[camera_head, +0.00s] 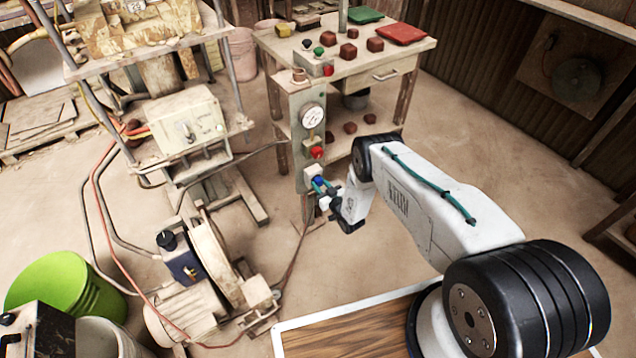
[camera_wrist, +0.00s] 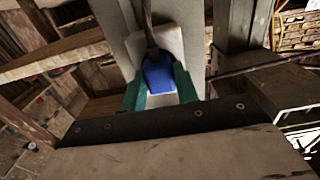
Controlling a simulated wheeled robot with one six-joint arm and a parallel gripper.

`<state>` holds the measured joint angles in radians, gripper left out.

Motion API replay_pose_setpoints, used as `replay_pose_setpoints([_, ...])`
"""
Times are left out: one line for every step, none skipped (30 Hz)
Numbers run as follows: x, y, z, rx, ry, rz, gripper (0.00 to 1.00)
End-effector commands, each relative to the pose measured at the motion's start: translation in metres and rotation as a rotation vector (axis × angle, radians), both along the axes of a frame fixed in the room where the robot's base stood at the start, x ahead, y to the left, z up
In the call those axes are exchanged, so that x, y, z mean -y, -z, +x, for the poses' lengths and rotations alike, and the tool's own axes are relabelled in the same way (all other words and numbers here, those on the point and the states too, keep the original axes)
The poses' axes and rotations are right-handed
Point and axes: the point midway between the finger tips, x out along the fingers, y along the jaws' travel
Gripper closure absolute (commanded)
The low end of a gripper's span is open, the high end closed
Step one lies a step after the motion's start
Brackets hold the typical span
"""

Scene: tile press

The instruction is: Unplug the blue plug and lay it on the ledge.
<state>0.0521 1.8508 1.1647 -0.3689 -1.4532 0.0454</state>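The blue plug (camera_head: 318,180) sits at a pale socket low on the grey column (camera_head: 300,125), below the gauge and a red button. In the wrist view the blue plug (camera_wrist: 158,76) sits against a white socket plate (camera_wrist: 172,42), with a dark cable above it. My gripper (camera_head: 325,193) is at the plug, and its two teal fingers (camera_wrist: 160,90) stand on either side of it. Their inner edges line up with the plug's sides. Whether they press on it cannot be told. No surface is clearly identifiable as the ledge.
A workbench (camera_head: 410,45) with red-brown blocks and a lower shelf stands behind the column. The floor right of the column is open.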

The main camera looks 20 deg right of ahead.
Motion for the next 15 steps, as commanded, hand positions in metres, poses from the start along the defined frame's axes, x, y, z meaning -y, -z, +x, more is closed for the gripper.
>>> replay_pose_setpoints([0.000,0.000,0.000,0.000,0.000,0.000,1.00])
replay_pose_setpoints([0.000,0.000,0.000,0.000,0.000,0.000,1.00])
replay_pose_setpoints([0.001,0.000,-0.001,0.000,0.000,0.000,1.00])
replay_pose_setpoints([0.001,0.000,-0.002,0.000,0.000,0.000,1.00])
replay_pose_setpoints([0.001,0.000,-0.003,-0.001,0.000,0.000,1.00])
replay_pose_setpoints([0.002,0.000,-0.005,-0.001,0.000,0.000,1.00])
replay_pose_setpoints([0.002,0.001,-0.006,-0.002,0.000,-0.001,1.00])
replay_pose_setpoints([0.003,0.001,-0.007,-0.002,0.000,-0.001,1.00])
replay_pose_setpoints([0.003,0.000,-0.009,-0.001,0.000,0.000,1.00])
replay_pose_setpoints([0.004,0.000,-0.010,0.000,0.000,0.000,1.00])
replay_pose_setpoints([0.004,0.000,-0.011,0.000,0.000,0.000,1.00])
replay_pose_setpoints([0.004,0.000,-0.012,0.000,0.000,0.000,1.00])
replay_pose_setpoints([0.005,0.000,-0.013,0.000,0.000,0.000,1.00])
replay_pose_setpoints([0.005,0.000,-0.015,0.000,0.000,0.000,1.00])
replay_pose_setpoints([0.006,0.000,-0.016,-0.001,0.000,0.000,1.00])
